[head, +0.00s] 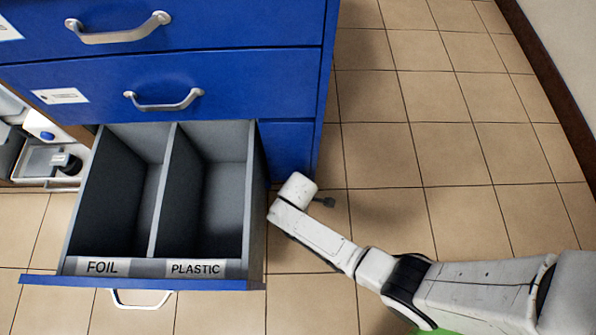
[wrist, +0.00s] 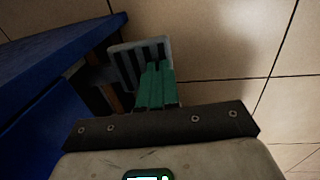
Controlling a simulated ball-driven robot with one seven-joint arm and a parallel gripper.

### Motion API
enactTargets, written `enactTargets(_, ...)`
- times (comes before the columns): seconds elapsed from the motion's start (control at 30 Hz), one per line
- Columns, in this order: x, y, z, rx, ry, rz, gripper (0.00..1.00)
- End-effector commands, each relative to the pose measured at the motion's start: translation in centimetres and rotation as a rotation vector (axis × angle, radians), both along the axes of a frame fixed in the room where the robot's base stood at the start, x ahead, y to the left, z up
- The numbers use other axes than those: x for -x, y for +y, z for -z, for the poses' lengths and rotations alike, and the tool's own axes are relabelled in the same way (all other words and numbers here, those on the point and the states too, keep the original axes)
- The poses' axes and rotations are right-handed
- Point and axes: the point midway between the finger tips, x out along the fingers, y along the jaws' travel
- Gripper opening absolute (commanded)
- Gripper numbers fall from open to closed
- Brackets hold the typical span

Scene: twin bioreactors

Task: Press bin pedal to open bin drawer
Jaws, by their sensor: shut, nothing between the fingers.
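The bin drawer (head: 254,215) stands pulled out from the blue cabinet in the head view. It has two grey compartments, labelled FOIL and PLASTIC, and both look empty. The bin pedal (wrist: 124,65), a grey plate with dark ribs, shows low beside the blue cabinet in the wrist view. My gripper's green fingers (wrist: 157,68) are together, with their tips over the pedal's right part. I cannot tell if they press on it. In the head view my arm reaches down right of the drawer; the fingers and the pedal are hidden there.
The blue cabinet (head: 225,80) has closed drawers with metal handles above the bin drawer. An open shelf with a white tray (head: 50,162) is at the left. Tiled floor (head: 430,150) to the right is clear up to the wall.

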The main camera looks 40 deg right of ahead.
Motion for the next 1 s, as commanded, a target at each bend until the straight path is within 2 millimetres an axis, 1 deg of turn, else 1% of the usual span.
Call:
enactTargets(0.03,0.0,0.0,-1.3,0.002,0.000,0.000,0.00)
enactTargets(0.23,-0.2,0.2,-4.5,0.008,-0.009,0.001,0.00)
enactTargets(0.4,0.4,0.7,-8.1,0.007,-0.011,0.001,0.00)
enactTargets(0.6,1.0,1.2,-11.4,0.007,-0.012,0.003,0.00)
enactTargets(0.7,1.3,1.3,-12.4,0.009,-0.011,0.003,0.00)
enactTargets(0.8,1.4,1.5,-13.0,0.009,-0.011,0.002,0.00)
enactTargets(1.0,1.4,1.5,-13.2,0.009,-0.011,0.003,0.00)
